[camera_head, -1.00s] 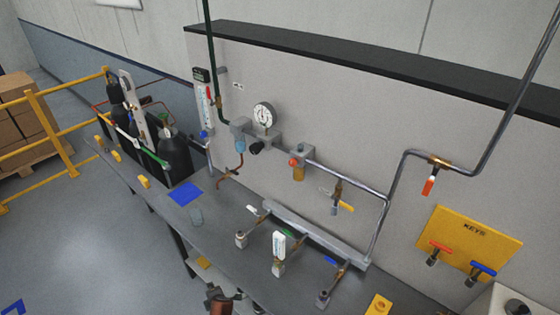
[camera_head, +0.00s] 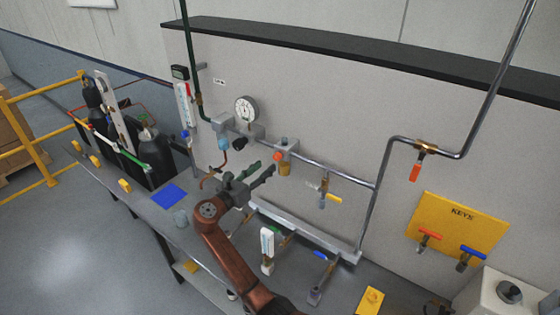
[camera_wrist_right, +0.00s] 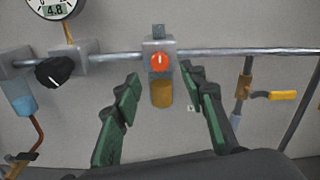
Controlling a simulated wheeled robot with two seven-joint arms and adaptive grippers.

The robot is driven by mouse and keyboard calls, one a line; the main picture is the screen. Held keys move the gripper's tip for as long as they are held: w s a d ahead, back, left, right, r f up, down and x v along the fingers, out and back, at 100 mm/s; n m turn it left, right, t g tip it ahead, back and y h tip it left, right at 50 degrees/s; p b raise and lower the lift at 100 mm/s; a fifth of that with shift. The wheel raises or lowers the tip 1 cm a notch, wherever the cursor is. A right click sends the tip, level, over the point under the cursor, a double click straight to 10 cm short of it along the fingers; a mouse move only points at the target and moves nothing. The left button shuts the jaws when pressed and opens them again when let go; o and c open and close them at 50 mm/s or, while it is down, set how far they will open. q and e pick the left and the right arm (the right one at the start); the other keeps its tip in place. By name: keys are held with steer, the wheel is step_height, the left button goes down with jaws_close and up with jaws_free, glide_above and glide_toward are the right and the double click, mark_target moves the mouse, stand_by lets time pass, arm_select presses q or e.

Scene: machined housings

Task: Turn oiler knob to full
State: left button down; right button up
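The oiler (camera_head: 284,169) is a grey block on the pipe with an amber bowl below and an orange-red knob on its front. In the right wrist view the orange-red knob (camera_wrist_right: 160,62) faces me, with the amber bowl (camera_wrist_right: 162,93) under it. My right gripper (camera_head: 263,168) is just left of and in front of the oiler in the head view. In the right wrist view its green-padded fingers (camera_wrist_right: 158,84) are spread apart, one on each side of the bowl, with nothing between them held. The knob sits slightly above the fingertips. My left gripper is not in view.
A black regulator knob (camera_wrist_right: 54,72) and a pressure gauge (camera_head: 246,109) are left of the oiler. A yellow-handled valve (camera_head: 328,196) hangs at its right. The bench (camera_head: 205,232) carries several small valves. The pipe runs along the wall panel.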

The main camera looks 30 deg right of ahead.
mark_target(275, 158)
steer(key=p+x, duration=0.1)
steer(key=x, duration=0.6)
steer(key=shift+w, duration=0.1)
jaws_close()
stand_by(0.3)
